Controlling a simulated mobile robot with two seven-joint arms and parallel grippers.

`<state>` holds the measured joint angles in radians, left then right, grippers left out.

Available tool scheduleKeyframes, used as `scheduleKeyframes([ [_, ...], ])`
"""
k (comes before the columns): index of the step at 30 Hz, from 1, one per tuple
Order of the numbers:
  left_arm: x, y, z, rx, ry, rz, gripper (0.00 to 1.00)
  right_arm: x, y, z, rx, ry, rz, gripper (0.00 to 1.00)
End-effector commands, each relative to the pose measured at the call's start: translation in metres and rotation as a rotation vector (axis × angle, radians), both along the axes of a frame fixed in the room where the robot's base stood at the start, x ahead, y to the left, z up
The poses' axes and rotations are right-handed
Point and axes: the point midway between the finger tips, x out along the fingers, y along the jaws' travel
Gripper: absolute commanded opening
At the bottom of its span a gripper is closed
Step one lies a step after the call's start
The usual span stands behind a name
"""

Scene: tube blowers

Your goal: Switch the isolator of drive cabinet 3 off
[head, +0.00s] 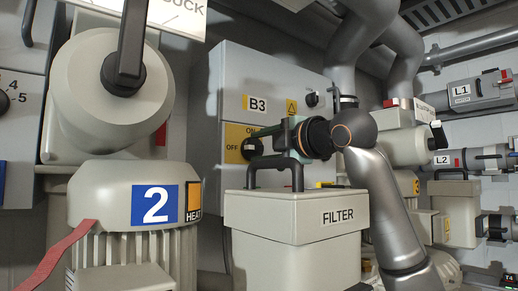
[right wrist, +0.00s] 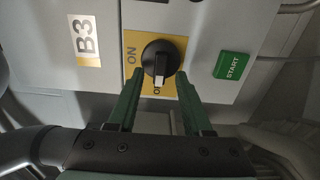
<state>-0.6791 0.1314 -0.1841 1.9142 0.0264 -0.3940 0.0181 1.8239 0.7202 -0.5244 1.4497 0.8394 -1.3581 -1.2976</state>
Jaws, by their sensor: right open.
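The grey drive cabinet (head: 240,80) labelled B3 stands behind the filter box in the head view. Its isolator is a black rotary knob (head: 251,148) on a yellow ON/OFF plate (head: 236,132). In the right wrist view the knob (right wrist: 160,57) shows clearly, and its pale-tipped handle points at the OFF lettering. My right gripper (head: 266,155) is at the knob, coming from the right. In the right wrist view its green fingers (right wrist: 158,78) are open, one on each side of the handle, with visible gaps. Contact cannot be told. My left gripper is not in view.
A green START button (right wrist: 233,66) sits beside the isolator. The filter box (head: 290,225) with a black handle stands just below my right gripper. A motor (head: 120,205) marked 2 with a red strap is at the left. Pipes and labelled valves (head: 478,92) line the right.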

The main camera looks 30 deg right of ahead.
Motion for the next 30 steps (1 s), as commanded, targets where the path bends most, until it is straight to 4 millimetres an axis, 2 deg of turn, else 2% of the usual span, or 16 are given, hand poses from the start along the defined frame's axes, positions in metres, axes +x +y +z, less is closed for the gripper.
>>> scheduleKeyframes([
  [9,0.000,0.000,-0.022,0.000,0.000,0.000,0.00,-0.067,-0.005,-0.002,-0.001,-0.007,0.000,0.50],
  [15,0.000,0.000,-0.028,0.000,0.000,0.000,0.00,-0.101,-0.008,-0.001,0.000,-0.005,0.000,0.50],
  [21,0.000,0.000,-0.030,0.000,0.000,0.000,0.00,-0.116,-0.009,0.000,-0.001,-0.002,0.001,0.50],
  [30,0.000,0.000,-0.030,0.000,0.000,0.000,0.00,-0.117,-0.009,0.000,-0.001,-0.002,0.001,0.50],
])
